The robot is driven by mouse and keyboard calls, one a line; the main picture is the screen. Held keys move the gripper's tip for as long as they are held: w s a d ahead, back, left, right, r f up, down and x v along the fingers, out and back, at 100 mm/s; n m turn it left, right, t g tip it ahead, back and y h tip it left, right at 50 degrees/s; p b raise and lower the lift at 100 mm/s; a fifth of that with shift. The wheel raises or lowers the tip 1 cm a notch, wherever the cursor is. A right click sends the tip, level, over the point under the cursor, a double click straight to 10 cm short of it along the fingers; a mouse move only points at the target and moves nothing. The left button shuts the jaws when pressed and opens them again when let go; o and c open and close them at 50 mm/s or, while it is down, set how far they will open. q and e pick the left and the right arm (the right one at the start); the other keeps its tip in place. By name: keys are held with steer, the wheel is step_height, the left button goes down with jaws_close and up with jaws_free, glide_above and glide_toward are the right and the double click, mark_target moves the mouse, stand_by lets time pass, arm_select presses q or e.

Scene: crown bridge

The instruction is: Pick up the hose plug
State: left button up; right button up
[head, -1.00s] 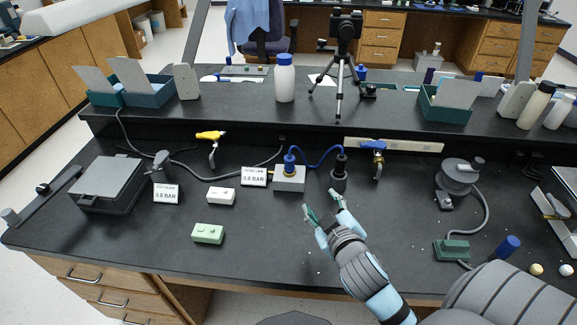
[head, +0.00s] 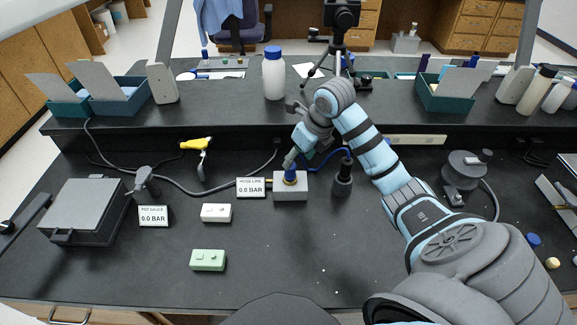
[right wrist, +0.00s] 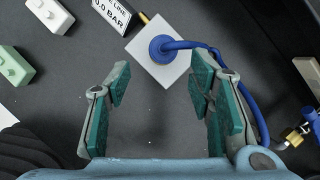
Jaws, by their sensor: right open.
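The blue hose plug (head: 290,175) stands upright in the pale block (head: 291,194), with the blue hose (head: 327,158) running off to the right. In the right wrist view the plug (right wrist: 162,47) shows from above on the block (right wrist: 154,71), with the hose (right wrist: 240,92) curving past the right finger. My right gripper (head: 289,162) is over the plug in the head view, partly hiding its top. In the wrist view this gripper (right wrist: 158,92) is open and empty; the plug lies beyond its fingertips, roughly centred between them. My left gripper is not in view.
A dark cylindrical holder (head: 343,181) stands right of the block. The hose line display (head: 251,187) stands close on its left. A white box (head: 216,213) and a green box (head: 208,260) lie front left. The front middle of the bench is clear.

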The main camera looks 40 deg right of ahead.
steer(key=x, duration=0.7)
steer(key=shift+w+d+f+b, duration=0.15)
steer(key=shift+w+f+b, duration=0.15)
steer(key=shift+b, duration=0.1)
steer(key=shift+r, duration=0.1)
jaws_close()
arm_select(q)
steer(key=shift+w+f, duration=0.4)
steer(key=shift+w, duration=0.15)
arm_select(e)
steer(key=shift+r, duration=0.1)
arm_select(q)
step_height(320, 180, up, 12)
steer(key=p, duration=1.2)
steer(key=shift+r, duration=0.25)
arm_select(e)
step_height(320, 180, up, 24)
